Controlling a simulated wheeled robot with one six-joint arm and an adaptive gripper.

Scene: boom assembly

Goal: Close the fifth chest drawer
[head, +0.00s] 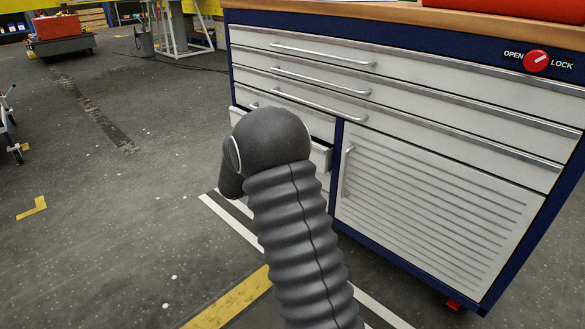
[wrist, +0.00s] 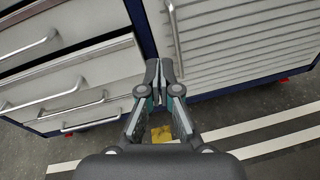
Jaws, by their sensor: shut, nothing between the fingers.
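The fifth drawer (wrist: 90,78) shows at left in the wrist view, partly pulled out, with its top edge standing proud of the drawer above. Its bar handle (wrist: 50,104) is on the front. In the head view only a corner of this drawer (head: 321,157) shows beside my arm, which hides most of it. My gripper (wrist: 166,72) is shut and empty, to the right of the drawer front and apart from its handle, seen against the dark blue post and louvred door. The gripper's fingers are hidden in the head view.
The blue chest has closed wide drawers (head: 400,85) above and a louvred door (head: 430,205) at right. The fourth drawer (wrist: 40,30) looks closed above the open one. A red lock knob (head: 536,61) is at upper right. The grey floor (head: 120,220) at left is clear.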

